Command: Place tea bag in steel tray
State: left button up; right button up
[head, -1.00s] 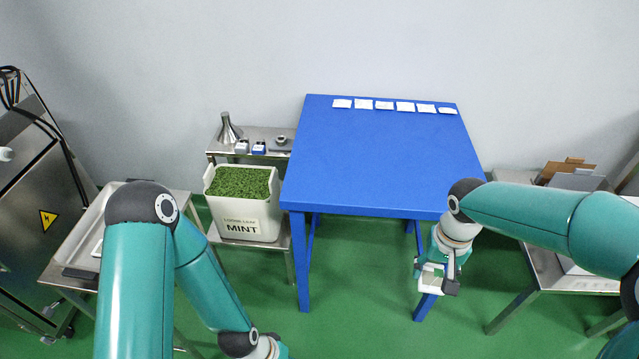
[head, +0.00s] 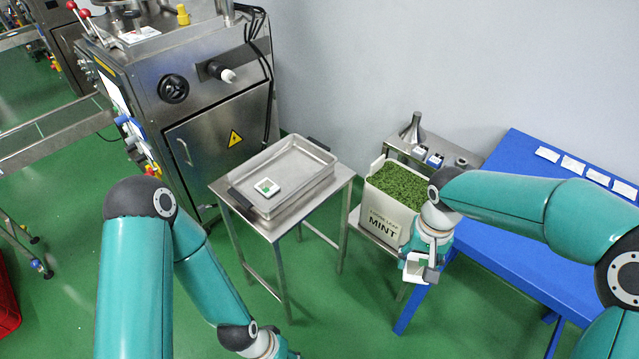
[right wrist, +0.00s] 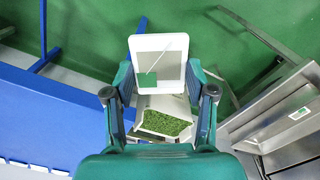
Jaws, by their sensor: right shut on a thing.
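My right gripper (head: 420,270) is shut on a white tea bag (right wrist: 172,50) with a green tag. In the right wrist view the bag stands out past the fingers; in the head view it is small and partly hidden by the gripper. The steel tray (head: 318,156) is a shallow rectangular pan on a steel table, left of and apart from my right gripper. Another tea bag (head: 267,187) with a green tag lies in the tray's near left part. My left arm shows, but its gripper is out of the picture.
A steel table (head: 345,177) carries the tray, with a large steel machine (head: 215,110) behind it on the left. A white mint tub (head: 390,215) stands behind my right gripper. A blue table (head: 520,215) with several white packets is on the right.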

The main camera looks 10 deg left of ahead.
aim_at(301, 166)
jog(key=z, duration=0.3)
jog(key=i, duration=0.15)
jog(key=u, duration=1)
jog(key=k, duration=0.5)
jog(key=u, duration=0.45)
jog(key=i, duration=1.55)
jog(key=z, duration=0.5)
